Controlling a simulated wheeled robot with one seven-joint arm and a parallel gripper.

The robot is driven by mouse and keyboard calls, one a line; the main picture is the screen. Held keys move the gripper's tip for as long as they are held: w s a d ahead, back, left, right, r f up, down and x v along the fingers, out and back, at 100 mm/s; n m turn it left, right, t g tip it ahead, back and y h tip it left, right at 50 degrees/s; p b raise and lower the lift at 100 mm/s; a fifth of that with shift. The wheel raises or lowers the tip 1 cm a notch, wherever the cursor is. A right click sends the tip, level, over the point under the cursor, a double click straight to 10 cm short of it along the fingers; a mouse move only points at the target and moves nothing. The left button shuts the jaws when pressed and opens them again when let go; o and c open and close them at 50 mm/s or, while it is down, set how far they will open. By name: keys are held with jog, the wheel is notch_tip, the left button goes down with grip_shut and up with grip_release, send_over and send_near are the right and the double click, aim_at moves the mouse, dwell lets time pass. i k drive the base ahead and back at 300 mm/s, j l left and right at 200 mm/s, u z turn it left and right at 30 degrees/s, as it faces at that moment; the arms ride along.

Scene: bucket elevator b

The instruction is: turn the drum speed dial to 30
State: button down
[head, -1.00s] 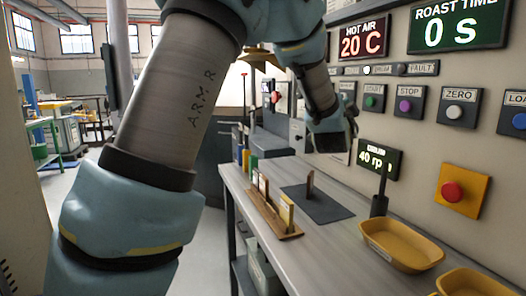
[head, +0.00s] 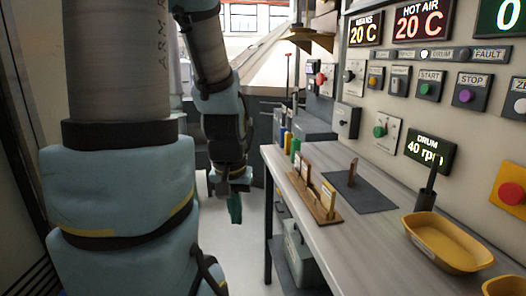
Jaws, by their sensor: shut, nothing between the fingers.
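The drum display (head: 430,151) on the panel reads 40 rpm. Left of it is a green knob (head: 380,131) on a pale plate with markings too small to read. It sits close by the display, but I cannot read a label that names it the drum speed dial. My gripper (head: 235,209) hangs pointing down, left of the bench, well apart from the panel and its knobs. It is shut and empty. My arm leaves the panel's knobs in plain view.
The bench (head: 365,228) carries a wooden rack (head: 322,210), a dark mat (head: 372,197) and a yellow tray (head: 440,240). A dark knob box (head: 345,121) is left of the green knob. A red stop button (head: 511,194) is at the right. Floor shows left of the bench.

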aim_at(379, 133)
jog(key=z, duration=0.95)
